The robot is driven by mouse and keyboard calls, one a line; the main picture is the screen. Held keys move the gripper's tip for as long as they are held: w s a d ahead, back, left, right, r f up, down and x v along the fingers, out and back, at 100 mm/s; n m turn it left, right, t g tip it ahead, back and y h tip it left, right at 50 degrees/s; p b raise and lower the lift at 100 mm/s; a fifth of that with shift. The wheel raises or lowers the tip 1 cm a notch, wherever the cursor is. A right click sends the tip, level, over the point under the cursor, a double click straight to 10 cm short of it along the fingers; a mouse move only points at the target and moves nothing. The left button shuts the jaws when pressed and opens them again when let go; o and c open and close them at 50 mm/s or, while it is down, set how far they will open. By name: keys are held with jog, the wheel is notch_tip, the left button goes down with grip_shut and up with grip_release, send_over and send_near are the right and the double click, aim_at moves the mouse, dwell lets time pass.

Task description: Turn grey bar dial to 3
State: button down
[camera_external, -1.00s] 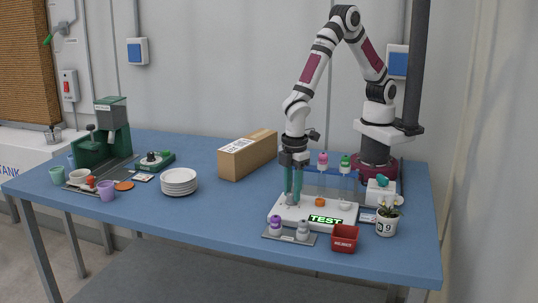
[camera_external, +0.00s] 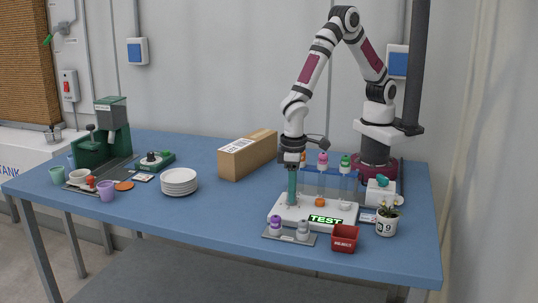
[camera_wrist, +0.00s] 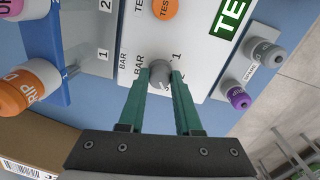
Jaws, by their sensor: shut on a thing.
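The grey bar dial (camera_wrist: 159,72) sits on the white test panel (camera_external: 278,213), next to printed "BAR" and scale numbers; 1 and 2 are legible. My gripper (camera_wrist: 159,76) points down with its two green fingers on either side of the dial, shut on it. In the external view my gripper (camera_external: 292,204) is at the panel's left end and mostly hides the dial. The dial's pointer and the mark it faces cannot be read clearly.
An orange test button (camera_external: 320,202) and a lit TEST display (camera_external: 325,219) are close to the right. A tube rack (camera_external: 328,183) stands behind. A tray with capped pieces (camera_external: 303,230) and a red reject bin (camera_external: 344,238) are in front. A cardboard box (camera_external: 246,157) is behind left.

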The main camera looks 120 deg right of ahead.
jog(key=shift+m, duration=0.6)
jog(key=c, duration=0.6)
grip_release()
notch_tip(320, 180, up, 16)
jog(key=shift+a, duration=0.15)
jog(key=shift+w+f, duration=0.1)
